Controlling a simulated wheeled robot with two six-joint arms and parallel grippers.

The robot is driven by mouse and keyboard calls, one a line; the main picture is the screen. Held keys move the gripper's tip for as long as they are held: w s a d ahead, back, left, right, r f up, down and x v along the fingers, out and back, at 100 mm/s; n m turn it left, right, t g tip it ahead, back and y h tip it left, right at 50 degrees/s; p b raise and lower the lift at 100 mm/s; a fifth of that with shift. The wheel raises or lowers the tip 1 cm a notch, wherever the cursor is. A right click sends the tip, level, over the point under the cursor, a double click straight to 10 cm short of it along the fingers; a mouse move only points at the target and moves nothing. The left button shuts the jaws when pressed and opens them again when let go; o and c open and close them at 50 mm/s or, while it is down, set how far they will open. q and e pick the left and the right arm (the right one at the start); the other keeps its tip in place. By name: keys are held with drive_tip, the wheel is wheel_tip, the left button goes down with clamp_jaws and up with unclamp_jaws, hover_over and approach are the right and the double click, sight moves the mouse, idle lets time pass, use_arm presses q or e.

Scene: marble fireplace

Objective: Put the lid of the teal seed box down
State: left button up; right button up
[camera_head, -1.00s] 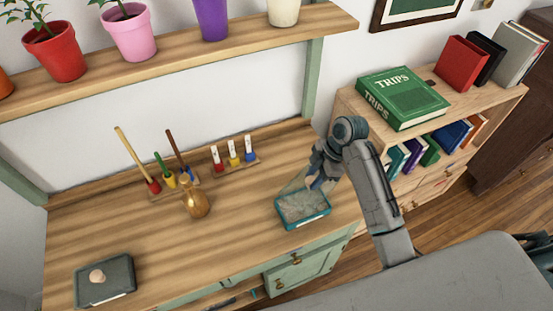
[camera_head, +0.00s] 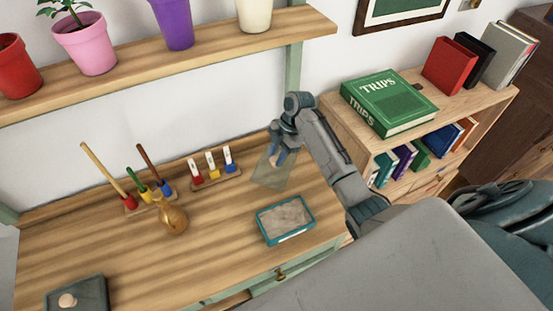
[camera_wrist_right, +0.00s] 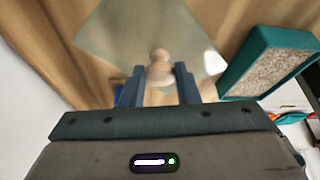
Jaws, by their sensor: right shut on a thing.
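The teal seed box (camera_head: 287,238) stands uncovered near the front right of the wooden worktop, full of pale grey-brown seed. It also shows at the right in the right wrist view (camera_wrist_right: 230,87). Its lid (camera_head: 268,180) is a clear, greenish pane behind the box, apart from it. My right gripper (camera_head: 279,155) is shut on the lid's pale wooden knob (camera_wrist_right: 159,66), which stands between the fingers in the right wrist view. Whether the lid touches the worktop is hard to tell. My left gripper is not in view.
A rack with three labelled tubes (camera_head: 215,168), a brass bottle (camera_head: 172,218) and a stand of brushes (camera_head: 145,197) are to the left. A dark lidded box (camera_head: 85,293) is at front left. Potted plants stand on the shelf (camera_head: 180,55) above.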

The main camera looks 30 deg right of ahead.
wheel_tip(320, 180, down, 2)
drive_tip(key=shift+f, duration=0.4)
drive_tip(key=o, duration=1)
drive_tip(key=shift+f, duration=0.1)
drive_tip(key=shift+c, duration=0.2)
